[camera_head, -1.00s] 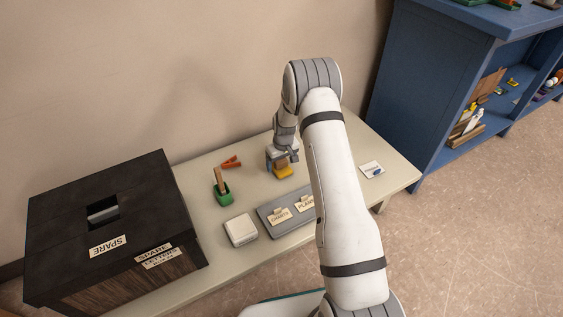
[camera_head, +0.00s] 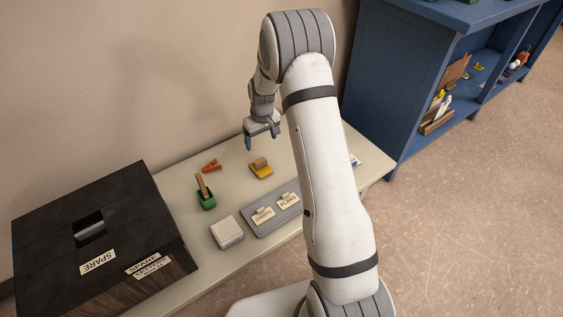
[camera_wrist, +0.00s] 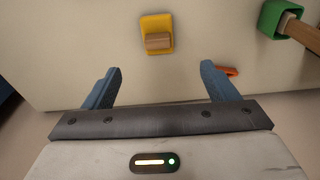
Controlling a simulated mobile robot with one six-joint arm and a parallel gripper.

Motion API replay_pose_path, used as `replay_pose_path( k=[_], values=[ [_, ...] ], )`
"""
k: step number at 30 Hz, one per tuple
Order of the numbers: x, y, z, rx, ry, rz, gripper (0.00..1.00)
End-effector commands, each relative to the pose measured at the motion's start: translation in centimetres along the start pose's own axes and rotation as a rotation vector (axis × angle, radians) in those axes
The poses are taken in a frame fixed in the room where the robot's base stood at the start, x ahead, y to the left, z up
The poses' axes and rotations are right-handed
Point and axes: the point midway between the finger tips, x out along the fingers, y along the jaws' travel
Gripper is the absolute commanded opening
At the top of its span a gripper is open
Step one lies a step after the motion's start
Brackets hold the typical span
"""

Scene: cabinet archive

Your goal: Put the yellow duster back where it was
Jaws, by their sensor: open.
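The yellow duster (camera_head: 261,168), a yellow pad with a wooden block handle, lies on the pale table (camera_head: 180,215) behind the grey sign tray. In the wrist view the duster (camera_wrist: 156,35) lies beyond the fingertips, a little left of the middle between them, and apart from them. My gripper (camera_head: 263,140) is open and empty, raised above the table over the duster's area. Its two blue fingers (camera_wrist: 160,80) are wide apart in the wrist view.
A green holder with a wooden handle (camera_head: 205,196) and an orange clip (camera_head: 211,166) stand left of the duster. A grey tray with label cards (camera_head: 270,220) and a white box (camera_head: 227,232) are in front. A dark SPARE box (camera_head: 95,255) stands left; a blue shelf (camera_head: 400,100) right.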

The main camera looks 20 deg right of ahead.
Motion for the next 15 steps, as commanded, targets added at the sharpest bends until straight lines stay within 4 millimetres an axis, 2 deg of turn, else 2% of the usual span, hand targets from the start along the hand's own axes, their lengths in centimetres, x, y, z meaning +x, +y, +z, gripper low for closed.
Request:
replay_pose_path(
  k=[1, 6, 11, 15],
  values=[
    [-2.4, -0.4, 0.7, 0.009, 0.006, 0.003, 0.80],
    [-9.8, -2.1, 4.8, 0.064, 0.003, 0.006, 0.80],
    [-15.5, -4.0, 9.9, 0.116, -0.003, 0.010, 0.80],
    [-19.5, -5.8, 15.1, 0.162, -0.007, 0.015, 0.80]
  ],
)
